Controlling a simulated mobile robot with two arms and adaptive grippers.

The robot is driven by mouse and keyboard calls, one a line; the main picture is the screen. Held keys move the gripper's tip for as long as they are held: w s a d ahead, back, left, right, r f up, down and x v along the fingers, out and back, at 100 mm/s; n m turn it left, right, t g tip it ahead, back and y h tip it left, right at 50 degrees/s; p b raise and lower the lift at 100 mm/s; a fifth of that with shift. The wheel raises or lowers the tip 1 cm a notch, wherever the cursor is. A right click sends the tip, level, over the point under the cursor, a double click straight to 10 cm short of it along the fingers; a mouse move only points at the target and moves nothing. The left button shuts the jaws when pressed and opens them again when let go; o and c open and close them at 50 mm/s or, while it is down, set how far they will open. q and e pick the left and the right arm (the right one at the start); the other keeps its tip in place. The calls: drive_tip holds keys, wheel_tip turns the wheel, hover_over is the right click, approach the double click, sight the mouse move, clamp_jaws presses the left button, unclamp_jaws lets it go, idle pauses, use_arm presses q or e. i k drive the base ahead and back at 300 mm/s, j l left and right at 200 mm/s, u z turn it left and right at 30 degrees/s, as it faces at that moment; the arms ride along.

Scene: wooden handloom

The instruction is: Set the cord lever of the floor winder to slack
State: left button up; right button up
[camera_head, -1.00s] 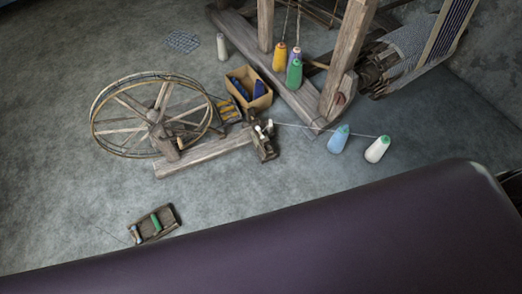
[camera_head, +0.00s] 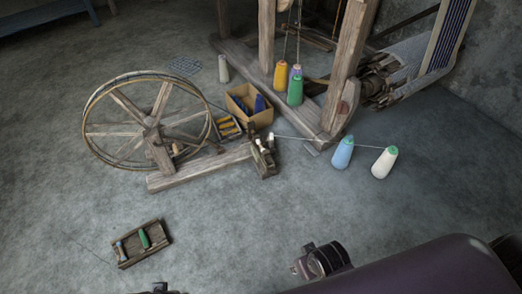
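The floor winder stands on the floor left of the loom, with a large spoked wheel (camera_head: 150,128) and a wooden base beam (camera_head: 200,168). At the beam's right end is a small dark head (camera_head: 264,160) with pale parts. The cord lever is too small to tell apart there. A thin pale cord (camera_head: 308,139) runs right from the head toward two cones. My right gripper (camera_head: 302,268) shows at the bottom, well in front of the winder, its fingers unclear. Only the top of my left gripper (camera_head: 158,289) shows at the bottom edge. Neither touches the winder.
A blue cone (camera_head: 343,153) and a white cone (camera_head: 384,163) stand right of the winder. A cardboard box (camera_head: 238,112) sits behind its head. The loom frame (camera_head: 345,75) rises behind. A small wooden tray (camera_head: 127,262) lies front left. The floor between is clear.

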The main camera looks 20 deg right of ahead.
sight(209, 141)
drive_tip(key=i+l, duration=0.1)
drive_tip(key=i, duration=0.6)
drive_tip(key=i+l+u, duration=0.1)
drive_tip(key=i, duration=0.6)
